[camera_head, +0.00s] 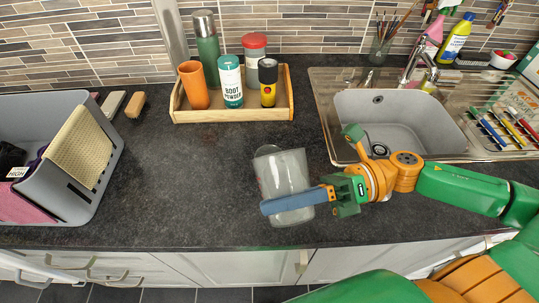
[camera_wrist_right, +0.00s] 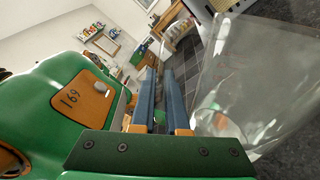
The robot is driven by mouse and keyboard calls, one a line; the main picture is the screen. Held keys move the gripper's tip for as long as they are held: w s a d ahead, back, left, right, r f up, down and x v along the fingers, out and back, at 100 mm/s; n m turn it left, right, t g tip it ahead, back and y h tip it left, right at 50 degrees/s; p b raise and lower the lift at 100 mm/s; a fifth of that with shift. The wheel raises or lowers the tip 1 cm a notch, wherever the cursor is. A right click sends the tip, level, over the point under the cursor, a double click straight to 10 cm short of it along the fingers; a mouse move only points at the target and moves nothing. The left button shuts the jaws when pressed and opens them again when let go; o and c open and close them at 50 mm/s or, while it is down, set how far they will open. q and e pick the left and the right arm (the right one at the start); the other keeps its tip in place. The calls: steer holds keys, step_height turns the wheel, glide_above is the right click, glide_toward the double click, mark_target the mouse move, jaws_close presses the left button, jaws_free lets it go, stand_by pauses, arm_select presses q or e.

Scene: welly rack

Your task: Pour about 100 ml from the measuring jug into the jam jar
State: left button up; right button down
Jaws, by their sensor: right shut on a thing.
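In the right wrist view the jug (camera_wrist_right: 265,75) fills the right side, beside the fingers (camera_wrist_right: 165,72). A round glass edge shows low in it; I cannot tell whether this is the jug or the jam jar. I cannot clearly pick out the jam jar or a liquid level. My left gripper is out of view.
A wooden tray (camera_head: 232,115) with a flask, orange cup, boot powder and other containers stands at the back. A grey sink (camera_head: 395,115) is on the right, a grey bin (camera_head: 90,190) on the left. The worktop (camera_head: 185,180) between bin and jug is clear.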

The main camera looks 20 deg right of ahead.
mark_target(280, 222)
steer(key=shift+w+r, duration=0.15)
steer(key=shift+w+r, duration=0.1)
steer(key=shift+r, duration=0.1)
stand_by(0.5)
steer(key=shift+w+r+m+b, duration=0.3)
steer(key=shift+r+m+b, duration=0.3)
steer(key=shift+b, duration=0.55)
stand_by(0.3)
steer(key=f+n+p, duration=0.1)
steer(key=p, duration=0.1)
steer(key=s+p, duration=0.1)
steer(key=p, duration=0.1)
steer(key=shift+s+a+f+n, duration=0.2)
steer(key=shift+f+n, duration=0.15)
steer(key=shift+n, duration=0.05)
steer(key=f, duration=0.1)
steer(key=f+n+b, duration=0.1)
steer(key=f, duration=0.1)
steer(key=shift+s+f+n, duration=0.2)
steer(key=shift+s+n, duration=0.1)
steer(key=shift+s, duration=0.05)
steer(key=shift+s+f, duration=0.15)
steer(key=shift+s, duration=0.05)
steer(key=shift+s+f+n, duration=0.25)
steer(key=shift+f+n, duration=0.2)
steer(key=shift+f, duration=0.05)
steer(key=shift+s+f+n, duration=0.2)
steer(key=shift+f+n, duration=0.25)
steer(key=shift+f, duration=0.05)
